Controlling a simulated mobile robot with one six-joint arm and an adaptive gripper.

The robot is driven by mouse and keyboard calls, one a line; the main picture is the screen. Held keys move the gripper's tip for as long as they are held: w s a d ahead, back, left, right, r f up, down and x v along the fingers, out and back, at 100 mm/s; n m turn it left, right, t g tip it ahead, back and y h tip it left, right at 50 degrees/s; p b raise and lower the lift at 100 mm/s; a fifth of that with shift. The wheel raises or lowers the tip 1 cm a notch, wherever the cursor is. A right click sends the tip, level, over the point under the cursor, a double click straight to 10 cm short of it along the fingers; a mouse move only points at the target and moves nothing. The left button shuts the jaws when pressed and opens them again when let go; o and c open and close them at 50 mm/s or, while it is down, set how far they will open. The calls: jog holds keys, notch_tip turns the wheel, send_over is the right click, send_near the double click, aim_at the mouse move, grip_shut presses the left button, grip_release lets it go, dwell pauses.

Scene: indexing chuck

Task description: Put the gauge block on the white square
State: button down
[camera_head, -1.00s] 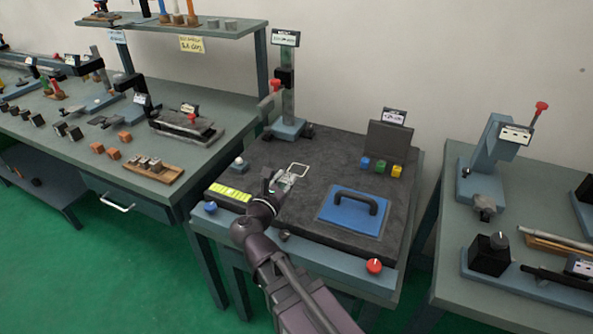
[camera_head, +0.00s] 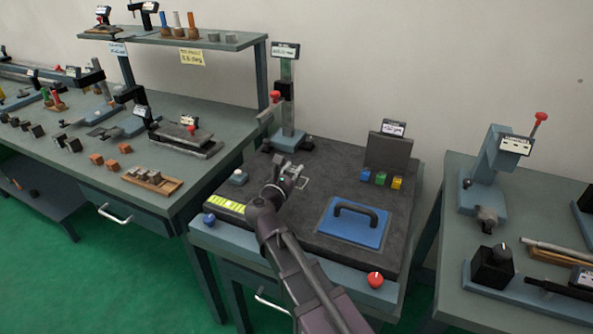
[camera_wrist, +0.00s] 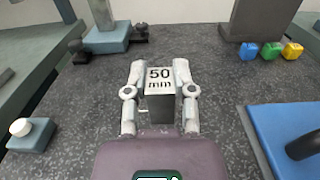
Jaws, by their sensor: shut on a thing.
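The gauge block (camera_wrist: 160,87), a grey block with "50 mm" on its pale top face, stands between the two fingers of my gripper (camera_wrist: 159,72) in the wrist view. The fingers are shut on its sides. In the head view my gripper (camera_head: 290,170) is over the dark plate, and the block is too small there to make out well. The white square (camera_head: 303,183) is a thin outline on the dark plate. Its right part shows just right of my gripper, and my gripper hides the rest. I cannot tell the block's height above the plate.
A blue pad with a dark handle (camera_head: 351,222) lies right of my gripper. Blue, green and yellow cubes (camera_head: 381,179) sit before an upright dark panel (camera_head: 388,152). A column stand (camera_head: 287,110) rises behind. A white-topped button (camera_head: 238,177) is at the left.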

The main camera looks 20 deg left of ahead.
jog(key=w, duration=0.6)
jog(key=shift+a+f, duration=0.3)
jog(key=shift+a, duration=0.1)
jog(key=shift+s+b, duration=0.1)
jog(key=shift+b, duration=0.2)
jog(key=shift+f+b, duration=1.7)
jog(key=shift+f, duration=0.05)
jog(key=shift+f, duration=0.2)
jog(key=shift+c, duration=2.2)
grip_release()
jog(key=shift+r, duration=0.1)
jog(key=shift+r, duration=0.15)
jog(key=s, duration=0.8)
jog(key=s+a, duration=0.1)
jog(key=s, duration=0.3)
